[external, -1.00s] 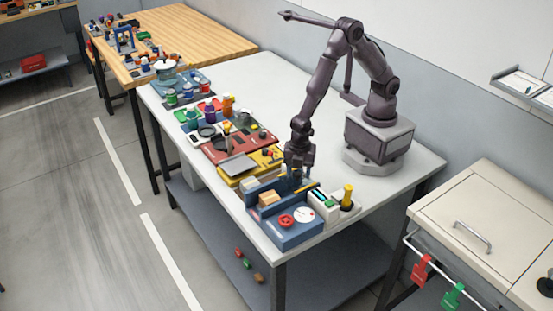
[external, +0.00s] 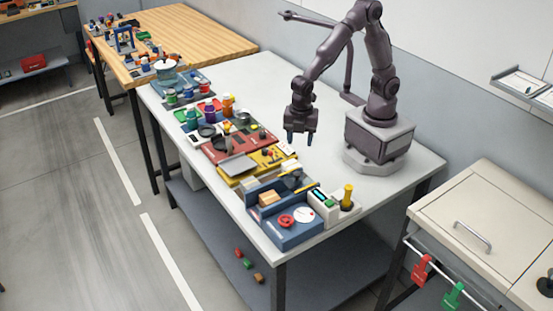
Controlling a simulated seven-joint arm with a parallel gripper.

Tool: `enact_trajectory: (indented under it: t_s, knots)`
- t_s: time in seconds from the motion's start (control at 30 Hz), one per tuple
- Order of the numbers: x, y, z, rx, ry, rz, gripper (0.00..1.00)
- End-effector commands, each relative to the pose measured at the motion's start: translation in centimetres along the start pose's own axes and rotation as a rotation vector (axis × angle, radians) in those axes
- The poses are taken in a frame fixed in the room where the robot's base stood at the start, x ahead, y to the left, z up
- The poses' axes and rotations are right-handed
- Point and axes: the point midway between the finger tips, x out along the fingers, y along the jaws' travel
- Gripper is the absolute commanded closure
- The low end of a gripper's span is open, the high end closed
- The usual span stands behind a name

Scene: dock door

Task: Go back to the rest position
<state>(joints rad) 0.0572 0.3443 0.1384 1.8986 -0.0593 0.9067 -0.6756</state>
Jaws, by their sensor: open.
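My gripper (external: 299,138) hangs above the white table (external: 345,201), in front of my base, with its fingers pointing down. Its two fingers are apart with nothing between them. It is clear of the blue tray (external: 293,240), which lies below it and nearer the camera. The tray holds a red ring-shaped part (external: 286,220), a white dial (external: 304,214) and a tan block (external: 269,198).
A yellow tray (external: 250,166) and a red tray (external: 221,148) with small items line the table's left side. A yellow-topped post (external: 347,193) stands right of the blue tray.

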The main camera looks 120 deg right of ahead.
Motion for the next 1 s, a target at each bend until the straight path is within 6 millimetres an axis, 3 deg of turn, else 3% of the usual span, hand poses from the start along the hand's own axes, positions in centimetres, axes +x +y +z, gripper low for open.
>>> enact_trajectory:
  t_s: [0.37, 0.53, 0.67, 1.0]
  knots:
    - [-0.3, 0.0, 0.0, 0.003, 0.000, 0.000, 0.50]
    - [0.1, -0.4, 0.3, 0.100, -0.010, -0.011, 0.50]
    - [-0.6, -1.8, 2.5, 0.268, -0.019, -0.008, 0.50]
    - [-6.7, -6.2, 8.7, 0.621, 0.127, 0.089, 0.50]
